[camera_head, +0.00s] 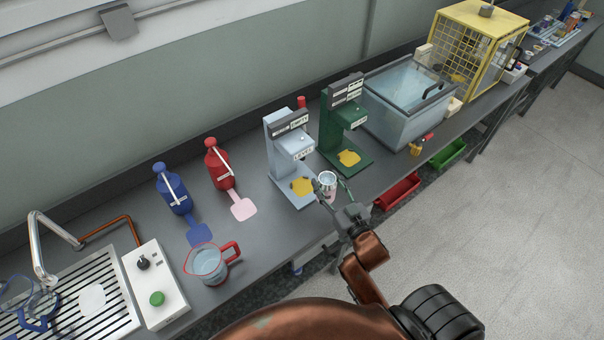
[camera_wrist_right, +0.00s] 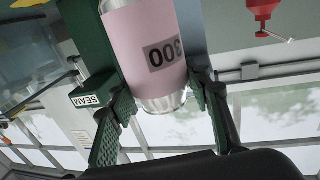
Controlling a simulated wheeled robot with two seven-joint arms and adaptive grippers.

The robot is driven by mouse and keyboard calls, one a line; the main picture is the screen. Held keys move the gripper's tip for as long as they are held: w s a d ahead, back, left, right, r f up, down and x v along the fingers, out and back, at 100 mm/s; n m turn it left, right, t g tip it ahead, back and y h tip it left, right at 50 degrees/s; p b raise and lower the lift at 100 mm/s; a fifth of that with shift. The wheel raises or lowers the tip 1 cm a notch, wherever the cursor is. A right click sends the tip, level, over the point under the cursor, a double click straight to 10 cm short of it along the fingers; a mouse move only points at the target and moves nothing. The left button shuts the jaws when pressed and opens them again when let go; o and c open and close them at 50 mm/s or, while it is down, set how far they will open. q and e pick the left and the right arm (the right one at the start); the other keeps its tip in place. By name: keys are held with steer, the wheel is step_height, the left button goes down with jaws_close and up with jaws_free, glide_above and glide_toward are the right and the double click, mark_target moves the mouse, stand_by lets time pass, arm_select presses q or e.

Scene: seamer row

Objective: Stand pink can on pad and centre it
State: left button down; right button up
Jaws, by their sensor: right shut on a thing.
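The pink can (camera_head: 327,184) has a silver rim and a printed label reading 300. My right gripper (camera_head: 332,194) is shut on it, and in the right wrist view the can (camera_wrist_right: 147,50) sits between the two green fingers (camera_wrist_right: 158,95). In the head view the can is at the front right of the grey seamer's yellow pad (camera_head: 302,187), beside it rather than over its middle. I cannot tell whether its bottom touches anything. The green seamer has another yellow pad (camera_head: 348,158). My left gripper is out of view.
The grey seamer (camera_head: 280,150) and green seamer (camera_head: 333,120) stand close by the can. Red (camera_head: 218,165) and blue (camera_head: 172,190) bottles and a jug (camera_head: 209,264) are to the left. A glass-lidded tank (camera_head: 405,110) is to the right.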

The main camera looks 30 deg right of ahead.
steer(key=w+a, duration=0.1)
steer(key=w, duration=1.2)
step_height(320, 180, down, 7)
steer(key=b, duration=0.2)
steer(key=shift+b, duration=0.4)
steer(key=shift+f, duration=0.1)
steer(key=o, duration=1.6)
